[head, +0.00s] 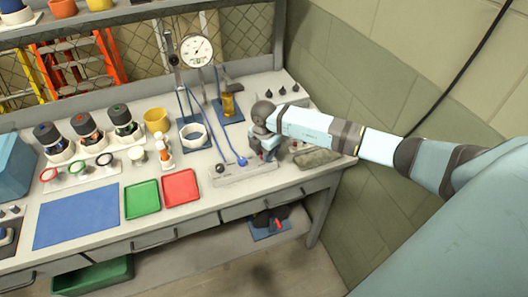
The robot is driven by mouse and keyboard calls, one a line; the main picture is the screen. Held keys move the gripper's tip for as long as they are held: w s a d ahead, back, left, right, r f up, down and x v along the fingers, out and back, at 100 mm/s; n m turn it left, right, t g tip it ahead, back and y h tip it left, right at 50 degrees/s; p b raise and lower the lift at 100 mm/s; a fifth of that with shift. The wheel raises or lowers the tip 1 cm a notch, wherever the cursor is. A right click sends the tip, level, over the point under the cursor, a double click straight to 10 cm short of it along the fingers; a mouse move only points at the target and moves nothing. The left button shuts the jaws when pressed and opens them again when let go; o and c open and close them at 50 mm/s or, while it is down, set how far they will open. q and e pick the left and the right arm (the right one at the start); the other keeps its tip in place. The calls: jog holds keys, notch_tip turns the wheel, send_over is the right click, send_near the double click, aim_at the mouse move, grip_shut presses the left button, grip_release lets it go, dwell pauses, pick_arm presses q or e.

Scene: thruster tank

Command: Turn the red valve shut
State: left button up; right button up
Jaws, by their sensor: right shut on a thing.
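No valve that I can name for sure as the red one shows in the head view. A red ring (49,174) on a white base stands at the left of the bench, beside a dark ring and a green ring. My left gripper is not in view.
The bench holds a blue mat (77,217), a green tray (142,199) and a red tray (180,188). A strip with a blue plug (243,162) lies left of my right gripper. A dial gauge (197,50) stands behind. The wall is close on the right.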

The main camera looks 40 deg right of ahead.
jog(key=o, duration=0.9)
jog(key=shift+r, duration=0.15)
notch_tip(320, 180, up, 14)
jog(key=shift+f+b, duration=0.15)
jog(key=shift+b, duration=0.65)
jog(key=shift+f, duration=0.1)
